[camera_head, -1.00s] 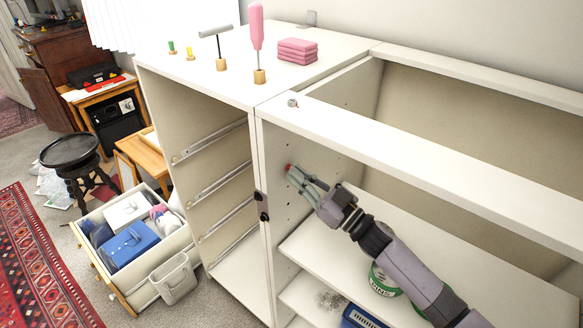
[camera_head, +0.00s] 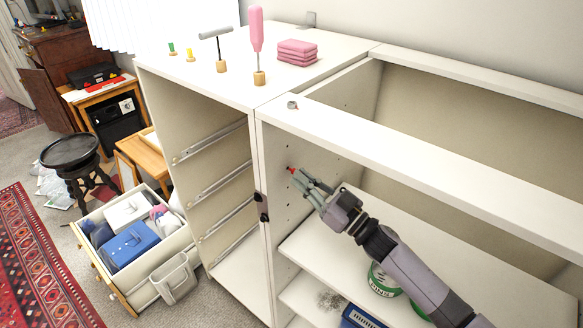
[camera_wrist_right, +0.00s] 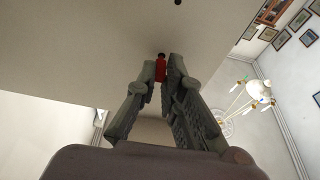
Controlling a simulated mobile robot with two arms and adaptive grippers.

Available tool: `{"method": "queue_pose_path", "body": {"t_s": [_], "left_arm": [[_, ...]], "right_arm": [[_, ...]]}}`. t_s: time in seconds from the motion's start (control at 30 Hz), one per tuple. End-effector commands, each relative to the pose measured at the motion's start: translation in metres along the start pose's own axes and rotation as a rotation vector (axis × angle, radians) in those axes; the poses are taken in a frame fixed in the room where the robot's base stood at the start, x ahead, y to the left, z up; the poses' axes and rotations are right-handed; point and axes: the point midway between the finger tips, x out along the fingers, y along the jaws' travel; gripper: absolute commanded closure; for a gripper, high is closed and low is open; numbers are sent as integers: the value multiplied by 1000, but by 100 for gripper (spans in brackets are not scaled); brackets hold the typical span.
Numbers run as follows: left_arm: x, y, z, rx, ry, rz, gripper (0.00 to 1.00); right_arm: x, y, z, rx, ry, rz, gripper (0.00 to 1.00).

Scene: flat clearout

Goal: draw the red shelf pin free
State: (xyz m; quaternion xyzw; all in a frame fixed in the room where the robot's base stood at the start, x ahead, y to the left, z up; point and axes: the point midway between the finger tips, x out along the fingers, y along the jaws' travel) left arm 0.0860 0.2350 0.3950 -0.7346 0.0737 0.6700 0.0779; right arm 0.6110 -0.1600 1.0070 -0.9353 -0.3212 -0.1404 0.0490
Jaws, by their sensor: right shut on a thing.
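The red shelf pin (camera_head: 291,170) is at the inner side panel (camera_head: 284,222) of the open cabinet, near a column of small dark holes. My right gripper (camera_head: 299,178) reaches in from the lower right and is shut on the pin. In the right wrist view the red pin (camera_wrist_right: 160,69) sits between the fingertips of the right gripper (camera_wrist_right: 162,78), with a small dark spot just beyond it. I cannot tell whether the pin's end is still in its hole. My left gripper is not in view.
A shelf (camera_head: 335,245) lies below my right arm, with a green tin (camera_head: 381,280) under the arm. The cabinet's front top rail (camera_head: 400,155) runs above it. A small grey ring-like piece (camera_head: 292,105) sits on the rail. An open drawer (camera_head: 110,280) stands at left.

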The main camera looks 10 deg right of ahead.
Motion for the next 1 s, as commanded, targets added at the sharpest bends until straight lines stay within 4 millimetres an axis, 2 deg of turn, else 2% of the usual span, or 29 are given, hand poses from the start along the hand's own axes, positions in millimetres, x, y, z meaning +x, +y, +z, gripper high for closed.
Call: {"method": "queue_pose_path", "body": {"t_s": [0.2, 0.57, 1.0], "left_arm": [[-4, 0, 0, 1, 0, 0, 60], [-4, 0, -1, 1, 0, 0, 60], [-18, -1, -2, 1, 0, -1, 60]], "right_arm": [[-8, 0, -4, -1, 1, -1, 100], [-10, 0, -4, -1, 1, -1, 100], [-41, 0, -14, 0, 0, 0, 100]]}}
